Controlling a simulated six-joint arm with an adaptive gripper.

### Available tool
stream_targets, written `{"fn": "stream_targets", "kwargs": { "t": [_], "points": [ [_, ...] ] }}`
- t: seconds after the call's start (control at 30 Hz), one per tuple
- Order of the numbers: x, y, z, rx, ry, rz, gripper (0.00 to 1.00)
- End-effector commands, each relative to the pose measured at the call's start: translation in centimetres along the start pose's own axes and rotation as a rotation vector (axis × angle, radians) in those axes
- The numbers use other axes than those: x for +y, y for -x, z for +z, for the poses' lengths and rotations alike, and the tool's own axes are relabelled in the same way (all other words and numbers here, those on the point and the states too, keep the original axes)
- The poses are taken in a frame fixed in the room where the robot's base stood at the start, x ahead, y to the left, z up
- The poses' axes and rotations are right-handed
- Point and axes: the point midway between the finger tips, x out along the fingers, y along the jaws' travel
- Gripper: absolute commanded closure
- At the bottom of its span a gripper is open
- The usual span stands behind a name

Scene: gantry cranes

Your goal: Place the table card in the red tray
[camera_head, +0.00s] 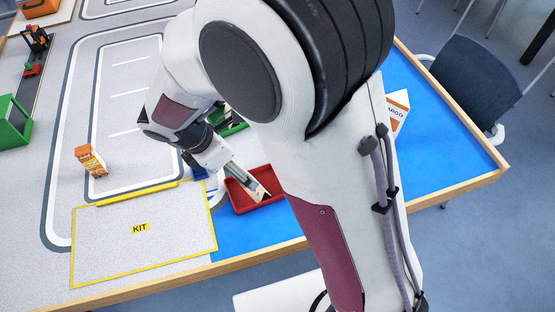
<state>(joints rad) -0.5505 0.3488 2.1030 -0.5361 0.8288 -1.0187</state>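A white card with an orange edge and the letters "ARGO" (398,112) stands on the blue surface right of my arm. It looks like the table card; my arm hides its left part. The red tray (240,205) lies on the blue surface near the front of the table, left of my arm. My gripper (259,191) points down and right over the tray, with its fingertips above or inside it. The finger gap and anything between the fingers are too small to make out.
A yellow-framed "KIT" area (110,250) is clear at front left. A green container (12,122) is at far left. Another green object (232,126) is partly hidden behind my arm. A dark chair (470,85) stands beyond the right edge.

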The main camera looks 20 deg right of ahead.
Motion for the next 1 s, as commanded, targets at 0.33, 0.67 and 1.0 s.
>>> {"fn": "stream_targets", "kwargs": {
  "t": [0.33,0.67,1.0],
  "points": [
    [-1.0,1.6,1.9,0.028,-0.143,0.013,0.22],
    [-4.2,5.2,5.8,0.103,-0.509,0.038,0.22],
    [-8.2,8.4,9.0,0.194,-0.899,0.06,0.22]
  ]
}}
